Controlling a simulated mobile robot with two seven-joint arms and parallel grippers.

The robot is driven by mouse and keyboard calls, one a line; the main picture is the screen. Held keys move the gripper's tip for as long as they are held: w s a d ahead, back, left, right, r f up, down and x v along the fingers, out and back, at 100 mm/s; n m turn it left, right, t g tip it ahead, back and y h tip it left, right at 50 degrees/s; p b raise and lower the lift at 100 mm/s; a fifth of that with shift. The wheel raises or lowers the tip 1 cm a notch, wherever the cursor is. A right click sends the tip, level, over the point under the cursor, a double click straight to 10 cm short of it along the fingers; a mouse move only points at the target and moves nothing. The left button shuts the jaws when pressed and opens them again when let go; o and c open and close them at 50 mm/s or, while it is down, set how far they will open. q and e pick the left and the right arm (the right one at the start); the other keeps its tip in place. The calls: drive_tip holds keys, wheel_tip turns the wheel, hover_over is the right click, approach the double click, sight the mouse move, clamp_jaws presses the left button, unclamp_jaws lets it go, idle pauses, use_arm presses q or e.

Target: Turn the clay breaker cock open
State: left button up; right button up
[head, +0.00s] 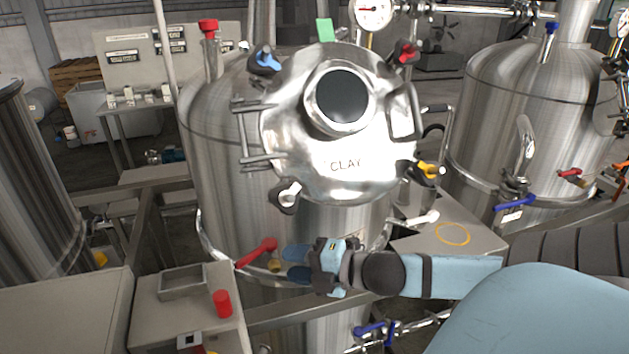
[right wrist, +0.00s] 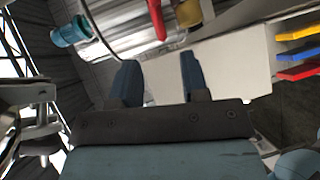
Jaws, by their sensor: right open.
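The lever slants up to the right. My right gripper (head: 290,263) is just right of the brass body, fingers pointing left, open and empty. In the right wrist view, the red lever (right wrist: 157,18) and brass body (right wrist: 187,12) show beyond the open fingers (right wrist: 158,75), apart from them. My left gripper is not in view.
A grey box with a red knob (head: 222,303) stands at lower left. A steel ledge with a yellow ring (head: 453,234) and a white-handled valve (head: 420,219) lie to the right. A second tank (head: 515,110) has blue levers. Yellow, blue and red strips (right wrist: 298,53) show in the wrist view.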

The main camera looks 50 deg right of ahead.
drive_tip(key=shift+v, duration=1.8)
